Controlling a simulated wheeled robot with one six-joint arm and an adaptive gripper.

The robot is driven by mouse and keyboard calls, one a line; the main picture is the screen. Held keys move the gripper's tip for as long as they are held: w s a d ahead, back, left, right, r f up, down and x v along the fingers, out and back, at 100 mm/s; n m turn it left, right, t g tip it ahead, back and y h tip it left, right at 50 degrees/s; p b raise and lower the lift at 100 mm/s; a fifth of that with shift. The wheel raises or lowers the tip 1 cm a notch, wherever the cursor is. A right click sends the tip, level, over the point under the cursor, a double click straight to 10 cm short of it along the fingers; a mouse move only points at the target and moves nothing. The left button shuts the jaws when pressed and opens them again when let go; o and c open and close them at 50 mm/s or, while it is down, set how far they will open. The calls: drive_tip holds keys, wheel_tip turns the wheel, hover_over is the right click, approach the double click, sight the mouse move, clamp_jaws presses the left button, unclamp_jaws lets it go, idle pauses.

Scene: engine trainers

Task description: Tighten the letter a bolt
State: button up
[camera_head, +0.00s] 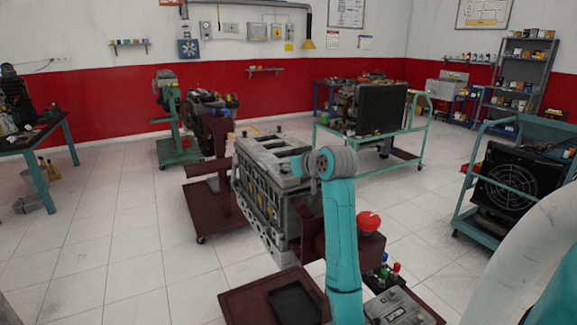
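A grey engine block (262,190) is mounted on a dark red stand in the middle of the head view. Its top face and one long side with several openings show. Letters on the bolts are too small to read, and I cannot pick out the letter a bolt. My teal arm (343,235) rises in front of the block's right part, with its grey joint near the top right corner of the block. My gripper is not visible; it may be hidden behind the arm or the block.
A red knob (368,221) and a control panel (396,306) stand right of my arm. A black tray (295,303) lies at the stand's front. Teal trolleys with engines stand behind and at right. A table (38,140) stands at left. The tiled floor at left is free.

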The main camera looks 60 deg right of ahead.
sight(278, 173)
clamp_jaws()
drive_tip(key=shift+w+h, duration=0.1)
drive_tip(key=shift+h, duration=0.2)
drive_tip(key=m+h, duration=0.1)
drive_tip(key=m+g+h, duration=0.1)
drive_tip(key=m+g, duration=0.1)
drive_tip(key=shift+w+a+m+h, duration=0.3)
drive_tip(key=shift+a+h, duration=0.1)
drive_tip(key=m+g+h, duration=0.1)
drive_tip(key=m+g, duration=0.1)
drive_tip(key=m+g+h, duration=0.1)
drive_tip(key=g, duration=0.1)
drive_tip(key=w+m+g+h, duration=0.1)
drive_tip(key=m+g, duration=0.1)
drive_tip(key=shift+a+m, duration=0.2)
drive_tip(key=shift+m, duration=0.1)
drive_tip(key=m+g, duration=0.1)
drive_tip(key=g, duration=0.1)
drive_tip(key=m+g, duration=0.2)
drive_tip(key=w+m+g, duration=0.1)
drive_tip(key=m+g, duration=0.1)
drive_tip(key=shift+h, duration=0.3)
drive_tip(key=shift+w+d+m+g+y, duration=0.15)
drive_tip(key=shift+m+g+y, duration=0.3)
drive_tip(key=shift+m+g, duration=0.7)
drive_tip(key=shift+w+m+g+y, duration=0.1)
drive_tip(key=shift+m+g+y, duration=0.35)
drive_tip(key=shift+m+g, duration=0.7)
drive_tip(key=shift+f, duration=0.1)
